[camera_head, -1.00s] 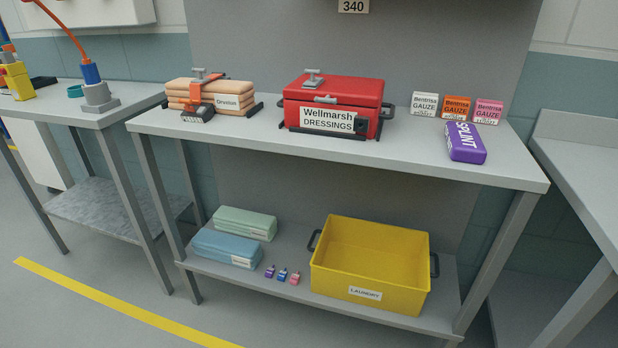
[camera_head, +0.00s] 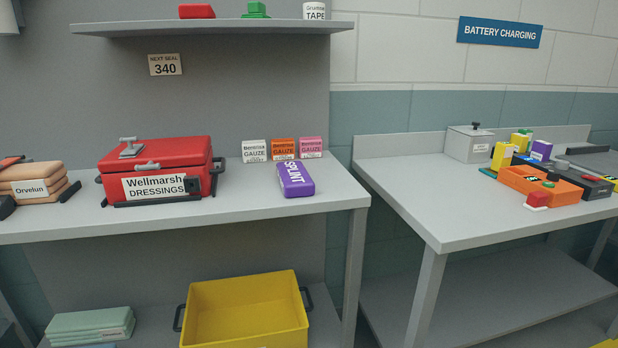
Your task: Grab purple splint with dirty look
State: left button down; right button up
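The purple splint (camera_head: 296,179) is a box-like pack with white SPLINT lettering on it. It lies on the grey table (camera_head: 250,205) near its right end, in front of the gauze boxes. Its surface looks mostly clean purple, and I cannot make out any dirt on it from here. Neither of my grippers shows in the head view.
A red Wellmarsh dressings case (camera_head: 160,170) stands left of the splint. White (camera_head: 254,150), orange (camera_head: 283,148) and pink (camera_head: 311,147) gauze boxes stand behind it. A yellow bin (camera_head: 245,310) is on the lower shelf. A battery charging table (camera_head: 440,205) stands at right.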

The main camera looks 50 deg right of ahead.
aim_at(295, 182)
jog(key=z, duration=1.4)
jog(key=i+j, duration=0.05)
